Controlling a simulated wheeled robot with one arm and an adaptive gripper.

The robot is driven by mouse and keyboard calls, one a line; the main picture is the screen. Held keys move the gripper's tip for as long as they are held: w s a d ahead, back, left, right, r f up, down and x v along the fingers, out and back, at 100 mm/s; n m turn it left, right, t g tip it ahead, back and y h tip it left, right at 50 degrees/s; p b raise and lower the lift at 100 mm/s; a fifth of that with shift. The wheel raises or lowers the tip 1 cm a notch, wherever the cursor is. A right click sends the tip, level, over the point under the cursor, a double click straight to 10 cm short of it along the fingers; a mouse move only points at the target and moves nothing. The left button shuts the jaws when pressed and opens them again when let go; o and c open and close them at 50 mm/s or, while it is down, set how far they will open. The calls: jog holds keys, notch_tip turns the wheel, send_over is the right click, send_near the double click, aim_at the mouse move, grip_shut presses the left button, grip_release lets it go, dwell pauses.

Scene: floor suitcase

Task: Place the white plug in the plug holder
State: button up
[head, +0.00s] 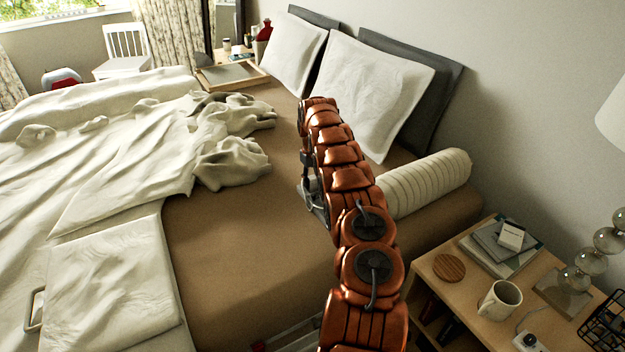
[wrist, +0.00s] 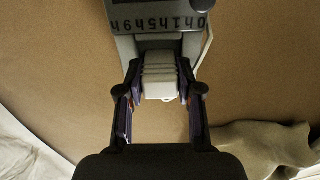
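In the wrist view, a white ribbed block that looks like the white plug (wrist: 160,74) sits between the two fingertips of my gripper (wrist: 160,88). The finger pads appear to press on both its sides. Just beyond it is a grey and dark device (wrist: 150,20) with upside-down lettering, with a white cord (wrist: 207,48) at its right. I cannot tell whether the plug is in this device or only in front of it. In the head view my gripper (head: 307,175) is low over the bed, partly behind my arm. No plug holder can be clearly identified.
The brown bed (head: 235,245) is bare around my gripper. A crumpled cover (head: 110,165) lies left, a striped bolster (head: 430,185) and pillows (head: 370,90) right and behind. A nightstand (head: 440,285) with a mug (head: 499,300) and a white socket block (head: 530,342) is at lower right.

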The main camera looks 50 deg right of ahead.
aim_at(312, 177)
jog(key=o, duration=0.4)
jog(key=shift+r, duration=0.1)
notch_tip(312, 177, up, 10)
jog(key=shift+w+r, duration=0.1)
notch_tip(312, 177, up, 2)
jog(key=shift+p, duration=0.35)
dwell(0.3)
